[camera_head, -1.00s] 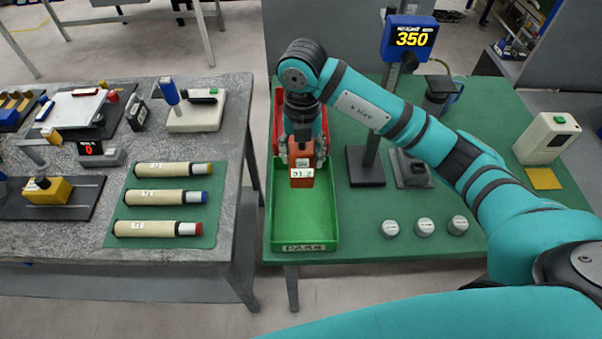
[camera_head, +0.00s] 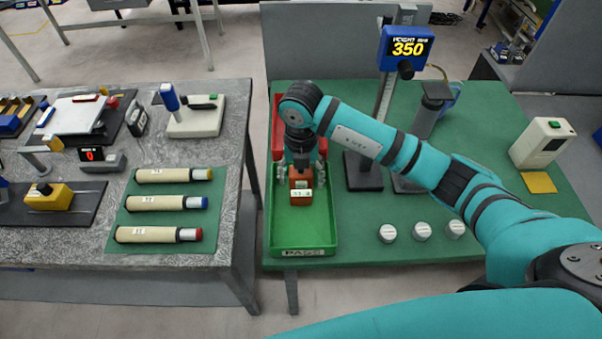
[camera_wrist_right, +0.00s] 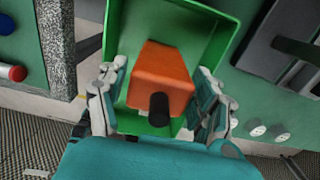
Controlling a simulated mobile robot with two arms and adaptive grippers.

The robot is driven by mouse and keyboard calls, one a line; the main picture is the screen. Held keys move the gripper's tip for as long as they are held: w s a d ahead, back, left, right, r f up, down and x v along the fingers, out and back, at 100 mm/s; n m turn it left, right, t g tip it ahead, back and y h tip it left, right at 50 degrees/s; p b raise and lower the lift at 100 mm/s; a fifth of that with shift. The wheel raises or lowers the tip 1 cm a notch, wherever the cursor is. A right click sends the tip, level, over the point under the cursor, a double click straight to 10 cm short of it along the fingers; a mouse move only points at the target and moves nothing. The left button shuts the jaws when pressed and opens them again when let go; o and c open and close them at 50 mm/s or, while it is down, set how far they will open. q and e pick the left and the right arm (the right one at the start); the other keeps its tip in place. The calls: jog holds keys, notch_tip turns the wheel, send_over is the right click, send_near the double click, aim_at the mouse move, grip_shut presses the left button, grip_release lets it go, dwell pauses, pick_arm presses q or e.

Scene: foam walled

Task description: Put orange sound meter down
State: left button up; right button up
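The orange sound meter (camera_head: 301,192) is in the green PASS tray (camera_head: 326,225), toward its far end, with its small display facing the head camera. It seems to rest on the tray floor. In the right wrist view the orange meter (camera_wrist_right: 162,75) shows its black knob toward me. My right gripper (camera_head: 301,174) is over the tray with its fingers on either side of the meter. The fingers (camera_wrist_right: 160,100) look spread, with narrow gaps beside the meter. My left gripper is not in view.
A red tray (camera_head: 276,140) adjoins the green tray's far end, partly hidden by my arm. A height gauge (camera_head: 407,45) stands to the right. Several white discs (camera_head: 421,231) lie on the green table. A grey table (camera_head: 75,225) stands left across a gap.

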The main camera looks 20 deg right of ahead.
jog(key=shift+o, duration=0.4)
jog(key=shift+r, duration=0.15)
notch_tip(320, 180, up, 12)
jog(key=p, duration=0.8)
